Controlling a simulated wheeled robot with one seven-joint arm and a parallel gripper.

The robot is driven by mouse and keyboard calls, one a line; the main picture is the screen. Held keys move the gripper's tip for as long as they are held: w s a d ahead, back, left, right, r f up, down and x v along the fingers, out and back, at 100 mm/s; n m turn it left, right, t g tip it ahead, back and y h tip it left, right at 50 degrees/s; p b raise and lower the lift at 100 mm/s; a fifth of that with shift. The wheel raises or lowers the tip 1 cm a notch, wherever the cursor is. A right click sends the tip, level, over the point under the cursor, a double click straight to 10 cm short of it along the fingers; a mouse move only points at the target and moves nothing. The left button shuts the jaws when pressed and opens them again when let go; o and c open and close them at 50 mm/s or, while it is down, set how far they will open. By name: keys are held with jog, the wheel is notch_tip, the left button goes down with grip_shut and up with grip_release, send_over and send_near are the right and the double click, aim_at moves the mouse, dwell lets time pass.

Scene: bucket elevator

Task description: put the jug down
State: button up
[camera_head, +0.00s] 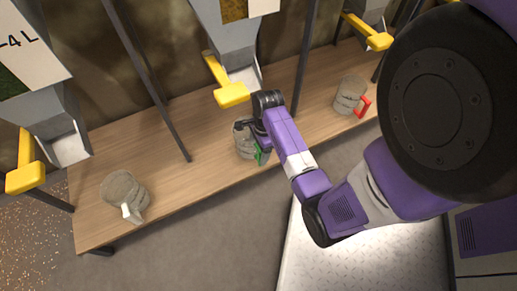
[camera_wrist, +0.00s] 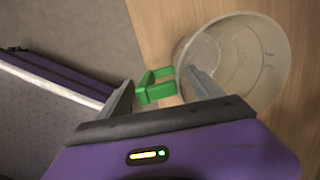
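The jug with the green handle (camera_head: 243,143) stands on the wooden bench (camera_head: 205,140), just in front of the middle dispenser. In the wrist view I look down into this clear jug (camera_wrist: 250,60), which appears upright. My gripper (camera_wrist: 158,82) is at its handle side, with the fingers spread apart. The green handle (camera_wrist: 158,92) lies between the fingers, and the right finger overlaps the jug's near wall in the picture. I cannot tell whether either finger touches the jug. In the head view my gripper (camera_head: 262,125) partly hides the jug.
A white-handled jug (camera_head: 122,188) stands on the bench at left and a red-handled jug (camera_head: 349,92) at right. Grey dispensers with yellow levers (camera_head: 232,94) hang over the bench. Dark posts (camera_head: 150,80) rise along it. Bare bench lies between the jugs.

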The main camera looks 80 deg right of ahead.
jog(key=r+p, duration=0.1)
jog(key=r, duration=0.1)
jog(key=r+p, duration=0.1)
jog(key=r, duration=0.2)
jog(key=r+p, duration=0.2)
jog(key=shift+s+d+r, duration=0.25)
jog(key=shift+s+r, duration=0.05)
jog(key=shift+s, duration=0.1)
dwell(0.3)
